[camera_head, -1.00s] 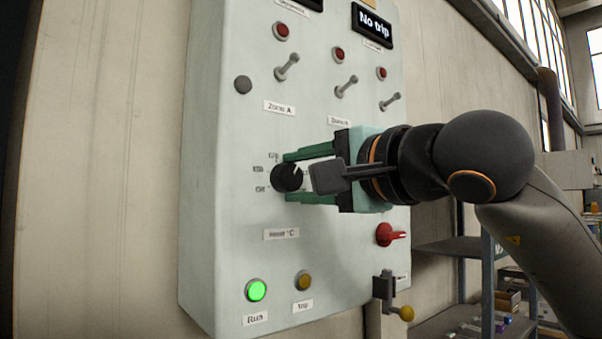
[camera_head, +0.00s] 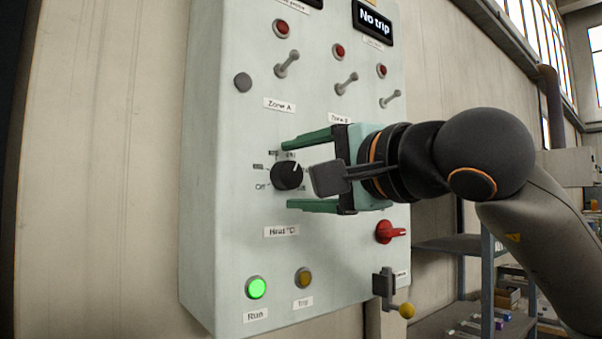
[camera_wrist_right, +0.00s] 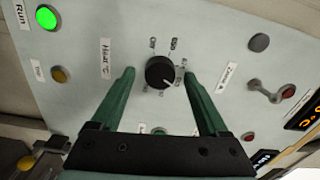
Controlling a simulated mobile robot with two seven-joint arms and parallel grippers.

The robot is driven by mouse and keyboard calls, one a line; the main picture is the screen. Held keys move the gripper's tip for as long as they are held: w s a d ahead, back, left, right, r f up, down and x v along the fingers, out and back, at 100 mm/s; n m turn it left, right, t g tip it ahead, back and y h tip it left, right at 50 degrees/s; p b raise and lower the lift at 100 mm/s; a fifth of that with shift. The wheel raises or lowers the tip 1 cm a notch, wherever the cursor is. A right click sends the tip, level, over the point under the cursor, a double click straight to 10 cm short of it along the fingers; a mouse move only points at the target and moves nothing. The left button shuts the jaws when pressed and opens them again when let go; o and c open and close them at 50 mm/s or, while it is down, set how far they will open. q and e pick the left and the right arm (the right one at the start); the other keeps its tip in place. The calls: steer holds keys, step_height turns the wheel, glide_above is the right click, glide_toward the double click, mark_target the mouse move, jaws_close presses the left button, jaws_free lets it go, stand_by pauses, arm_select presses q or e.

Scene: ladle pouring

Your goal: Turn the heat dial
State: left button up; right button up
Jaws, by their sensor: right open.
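The heat dial (camera_head: 287,175) is a black round knob with a white pointer line, on the pale green panel (camera_head: 225,240) above the "Heat °C" label. Marks surround it, one reading "Off". In the head view its pointer leans up and slightly right. My right gripper (camera_head: 288,175) is open, its green fingers above and below the dial and apart from it. The right wrist view shows the dial (camera_wrist_right: 160,72) between and just beyond the two spread fingertips (camera_wrist_right: 160,74). My left gripper is not in view.
Toggle switches (camera_head: 288,64) and red lamps (camera_head: 282,29) sit above. Shelving (camera_head: 487,270) stands at right.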

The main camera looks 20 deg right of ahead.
steer(key=shift+s, duration=0.1)
steer(key=shift+s+d, duration=0.15)
steer(key=shift+s, duration=0.2)
arm_select(q)
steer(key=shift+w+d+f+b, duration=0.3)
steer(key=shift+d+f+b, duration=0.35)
steer(key=shift+b, duration=0.55)
arm_select(e)
steer(key=v, duration=1.1)
steer(key=shift+s, duration=0.3)
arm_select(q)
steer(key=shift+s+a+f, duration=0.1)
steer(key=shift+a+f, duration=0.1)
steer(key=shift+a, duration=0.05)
arm_select(e)
steer(key=shift+d, duration=0.1)
